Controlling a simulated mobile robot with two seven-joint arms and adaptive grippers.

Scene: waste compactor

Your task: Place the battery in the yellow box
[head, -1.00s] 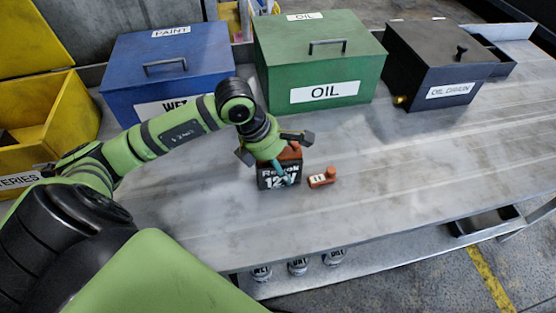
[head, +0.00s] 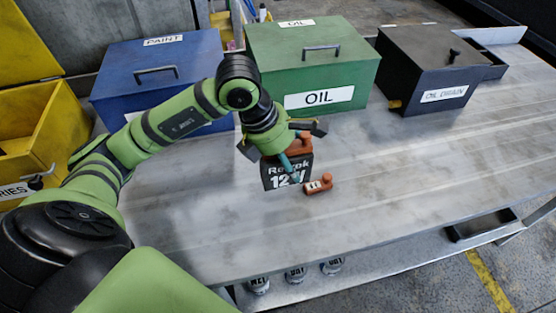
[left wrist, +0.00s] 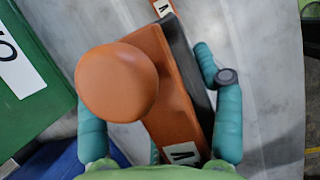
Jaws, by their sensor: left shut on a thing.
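The battery (head: 287,178) is a dark block with an orange top and a white "12V" mark. In the head view it is over the middle of the workbench, and its orange top also shows in the left wrist view (left wrist: 172,108). My left gripper (left wrist: 160,112) is shut on it from above, with a teal finger on either side. The battery seems just clear of the bench, though its underside is hidden. The yellow box (head: 58,135) stands at the far left with its lid up and a label partly reading "RIES". My right gripper is not in view.
A small orange object (head: 318,184) lies on the bench (head: 420,170) close right of the battery. Closed blue paint (head: 118,92), green oil (head: 360,82) and black oil drain (head: 415,85) boxes line the back. My left arm spans the space towards the yellow box.

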